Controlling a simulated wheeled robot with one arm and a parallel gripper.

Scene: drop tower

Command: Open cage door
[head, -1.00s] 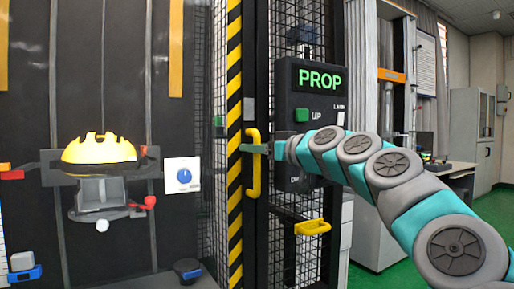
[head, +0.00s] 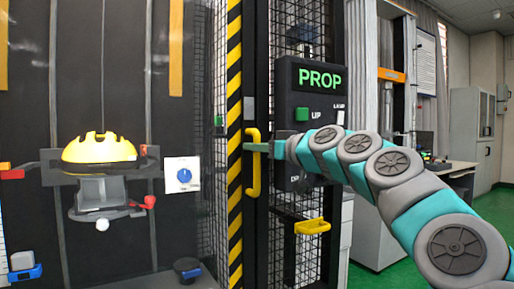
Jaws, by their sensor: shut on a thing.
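The yellow door handle (head: 254,178) is an upright bar on a dark frame, just right of a black-and-yellow striped edge (head: 235,150). My gripper (head: 256,147) reaches in from the right and is shut on the handle at its upper part. The fingers are small in the picture and partly merge with the handle. Black wire mesh of the cage (head: 213,120) shows left of the striped edge, and more mesh shows to the right of the handle. I cannot tell from this view how far the door stands open.
A control box (head: 312,110) reading PROP, with a green button, stands right behind my gripper. A yellow bracket (head: 312,227) is below it. Inside the tower, a yellow helmet (head: 99,148) sits on a carriage, left of a white panel with a blue dial (head: 183,175).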

